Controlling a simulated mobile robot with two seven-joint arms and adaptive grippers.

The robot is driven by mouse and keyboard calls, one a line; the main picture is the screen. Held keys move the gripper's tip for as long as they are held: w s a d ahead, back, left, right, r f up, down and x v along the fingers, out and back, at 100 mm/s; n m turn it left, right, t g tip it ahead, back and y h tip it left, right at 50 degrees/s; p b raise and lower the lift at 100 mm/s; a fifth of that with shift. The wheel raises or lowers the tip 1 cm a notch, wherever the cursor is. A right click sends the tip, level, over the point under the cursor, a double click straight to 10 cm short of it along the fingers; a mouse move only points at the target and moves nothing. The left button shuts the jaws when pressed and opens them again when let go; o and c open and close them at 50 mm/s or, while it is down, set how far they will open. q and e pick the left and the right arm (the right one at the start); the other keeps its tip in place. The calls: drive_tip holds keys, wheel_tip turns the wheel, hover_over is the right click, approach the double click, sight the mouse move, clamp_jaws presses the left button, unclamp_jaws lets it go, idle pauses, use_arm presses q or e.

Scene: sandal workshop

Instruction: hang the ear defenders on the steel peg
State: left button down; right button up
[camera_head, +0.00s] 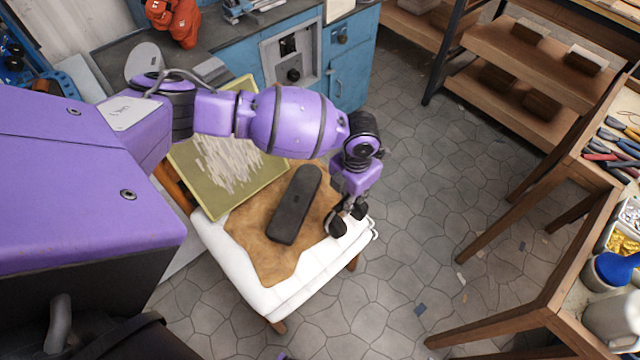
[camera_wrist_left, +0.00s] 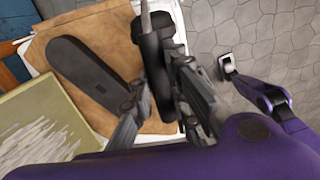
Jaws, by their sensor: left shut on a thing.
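My left gripper (camera_head: 348,214) is over the right end of the white-topped stool. It is shut on the ear defenders, which show as black cups in the left wrist view (camera_wrist_left: 153,58). A grey bar (camera_wrist_left: 146,18) rises beside them. In the left wrist view, my left gripper's fingers (camera_wrist_left: 155,103) stand close around them. In the head view, the dark cups and dark fingers are hard to tell apart. I cannot make out the steel peg in either view.
The stool (camera_head: 225,243) carries a brown leather piece (camera_head: 262,262), a dark sole (camera_head: 296,205) and a yellowish board (camera_head: 195,208). A blue cabinet (camera_head: 348,80) stands behind. Wooden shelves (camera_head: 515,100) and a tool table (camera_head: 560,290) stand at right.

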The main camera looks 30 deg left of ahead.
use_arm(q)
drive_tip(key=shift+d+f, duration=0.15)
drive_tip(key=shift+f, duration=0.5)
drive_tip(key=shift+f, duration=0.2)
drive_tip(key=c, duration=1.7)
unclamp_jaws()
drive_tip(key=shift+o, duration=0.2)
wheel_tip(320, 180, up, 8)
drive_tip(key=shift+s+f, duration=0.15)
